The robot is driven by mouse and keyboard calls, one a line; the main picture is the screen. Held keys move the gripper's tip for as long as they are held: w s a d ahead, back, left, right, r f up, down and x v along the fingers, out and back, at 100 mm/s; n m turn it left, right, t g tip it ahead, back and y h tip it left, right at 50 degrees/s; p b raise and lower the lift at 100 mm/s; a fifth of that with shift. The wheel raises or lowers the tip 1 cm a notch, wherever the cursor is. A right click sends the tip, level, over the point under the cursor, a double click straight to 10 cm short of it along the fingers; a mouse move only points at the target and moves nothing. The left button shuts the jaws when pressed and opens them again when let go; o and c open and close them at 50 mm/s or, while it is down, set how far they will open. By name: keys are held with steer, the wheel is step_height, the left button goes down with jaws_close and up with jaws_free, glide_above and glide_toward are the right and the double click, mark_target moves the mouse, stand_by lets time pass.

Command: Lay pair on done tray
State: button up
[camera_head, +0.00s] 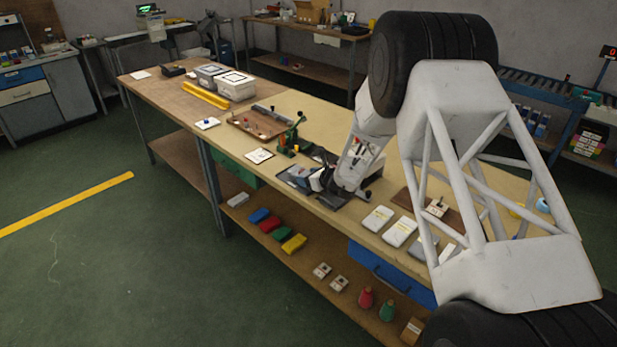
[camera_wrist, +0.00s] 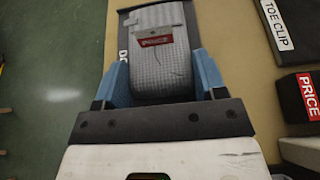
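The sock pair (camera_wrist: 160,58) is grey and ribbed, with a red PRICE tag across its upper part in the wrist view. My gripper (camera_wrist: 160,80) has its two blue fingers along both sides of the pair, seemingly touching it. A dark tray (camera_wrist: 124,22) lies under the pair; the letters "DO" show at its left edge, and the rest is covered. In the head view my gripper (camera_head: 316,180) is low over the bench's front edge, at the dark tray (camera_head: 291,178). Whether the pair rests fully on the tray is unclear.
A TOE CLIP block (camera_wrist: 277,22) and a dark PRICE box (camera_wrist: 304,97) stand right of my gripper in the wrist view. A green hand press (camera_head: 289,138) stands behind the tray. White packs (camera_head: 400,231) lie to the right along the bench.

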steer(key=o, duration=0.4)
steer(key=shift+r, duration=0.2)
steer(key=shift+v, duration=5.95)
steer(key=shift+s, duration=0.1)
